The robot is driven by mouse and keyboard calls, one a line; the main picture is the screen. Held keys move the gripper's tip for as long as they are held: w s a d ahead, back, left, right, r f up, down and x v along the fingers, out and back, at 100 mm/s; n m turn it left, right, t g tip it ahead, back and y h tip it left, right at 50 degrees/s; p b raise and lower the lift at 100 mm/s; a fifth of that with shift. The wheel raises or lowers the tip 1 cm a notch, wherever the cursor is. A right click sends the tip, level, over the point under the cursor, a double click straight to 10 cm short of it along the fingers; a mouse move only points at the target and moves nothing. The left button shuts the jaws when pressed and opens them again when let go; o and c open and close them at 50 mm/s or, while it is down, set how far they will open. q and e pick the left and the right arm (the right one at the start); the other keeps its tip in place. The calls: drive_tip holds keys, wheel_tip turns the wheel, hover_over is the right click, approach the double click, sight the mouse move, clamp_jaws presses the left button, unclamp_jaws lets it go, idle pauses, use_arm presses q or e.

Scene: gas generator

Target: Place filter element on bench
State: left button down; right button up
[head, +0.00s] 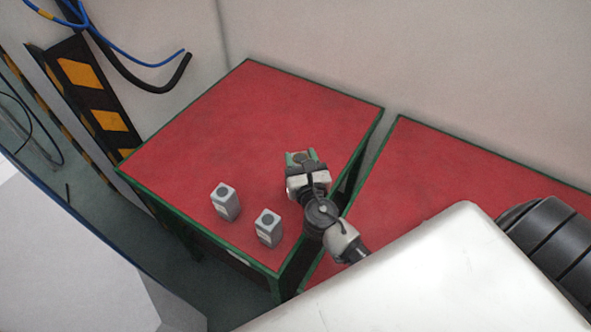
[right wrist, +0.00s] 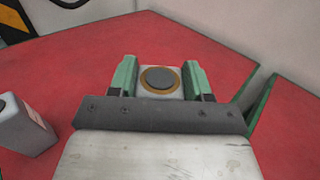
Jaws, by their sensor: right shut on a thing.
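My right gripper (head: 300,160) is over the right part of the red bench (head: 230,120). In the right wrist view its two green fingers (right wrist: 160,78) are shut on a filter element (right wrist: 174,91), a pale block with a dark round cap ringed in yellow-brown. Its lower part is hidden by the gripper, so I cannot tell whether it touches the bench. In the head view the gripper hides most of the held element. My left gripper is not in view.
Two grey box-shaped elements with dark round tops stand on the bench, one left (head: 225,201) and one nearer the front edge (head: 268,227). A second red bench (head: 440,170) stands to the right across a narrow gap. The bench's back and left are clear.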

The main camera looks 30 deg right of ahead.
drive_tip(key=shift+w+a+f, duration=0.35)
drive_tip(key=shift+w+f, duration=0.05)
drive_tip(key=shift+w, duration=0.1)
drive_tip(key=shift+w+f+b, duration=0.1)
drive_tip(key=shift+f+b, duration=0.7)
drive_tip(key=shift+f, duration=1.2)
drive_tip(key=shift+f, duration=0.1)
drive_tip(key=o, duration=1)
drive_tip(key=shift+c, duration=0.2)
